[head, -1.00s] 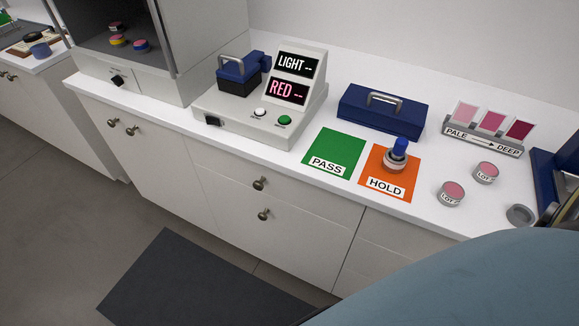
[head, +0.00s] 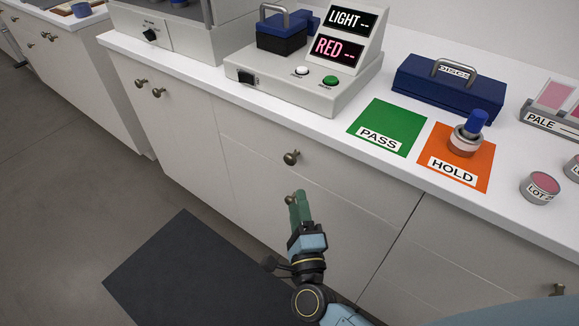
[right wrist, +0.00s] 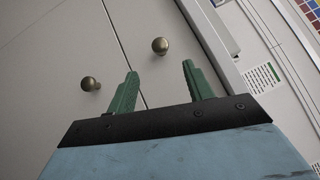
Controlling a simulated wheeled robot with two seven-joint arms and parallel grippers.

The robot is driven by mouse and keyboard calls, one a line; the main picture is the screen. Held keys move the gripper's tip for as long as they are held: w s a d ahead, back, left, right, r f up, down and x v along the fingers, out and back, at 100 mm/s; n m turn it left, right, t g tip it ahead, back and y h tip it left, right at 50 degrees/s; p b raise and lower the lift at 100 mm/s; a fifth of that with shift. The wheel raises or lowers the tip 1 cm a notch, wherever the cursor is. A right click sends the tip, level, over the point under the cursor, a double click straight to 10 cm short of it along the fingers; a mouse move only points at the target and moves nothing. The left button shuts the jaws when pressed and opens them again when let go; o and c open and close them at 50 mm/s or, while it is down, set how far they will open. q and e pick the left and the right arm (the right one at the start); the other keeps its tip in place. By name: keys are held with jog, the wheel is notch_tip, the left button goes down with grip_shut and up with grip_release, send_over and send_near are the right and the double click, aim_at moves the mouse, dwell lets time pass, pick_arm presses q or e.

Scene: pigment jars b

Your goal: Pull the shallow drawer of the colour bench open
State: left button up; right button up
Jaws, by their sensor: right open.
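The shallow drawer (head: 255,142) is the upper drawer front under the counter and looks shut. Its round brass knob (head: 291,158) shows clear of my gripper. My right gripper (head: 299,197) is in front of the drawers, its tips below that knob in the picture. It is open, with nothing between its green fingers. In the right wrist view the upper knob (right wrist: 160,45) lies ahead, in line with the gap between the fingers (right wrist: 160,68). The lower drawer's knob (head: 290,199) is partly hidden by my fingers; it also shows at the left in the wrist view (right wrist: 90,84). My left gripper is not in view.
The white counter (head: 320,135) overhangs the drawers. On it stand the LIGHT/RED instrument (head: 310,90), a blue case (head: 450,88), the green PASS card (head: 388,125) and the orange HOLD card (head: 480,176). A dark mat (head: 190,265) lies on the floor. Another cabinet is at the left.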

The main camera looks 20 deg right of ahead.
aim_at(290, 163)
jog(key=b+x, duration=0.1)
jog(key=x, duration=1.1)
jog(key=shift+w+d, duration=0.1)
jog(key=shift+w, duration=0.4)
pick_arm(q)
jog(key=w+r, duration=0.2)
jog(key=shift+w+d+r, duration=0.15)
jog(key=shift+w+d, duration=0.05)
jog(key=shift+w, duration=0.15)
pick_arm(e)
grip_shut()
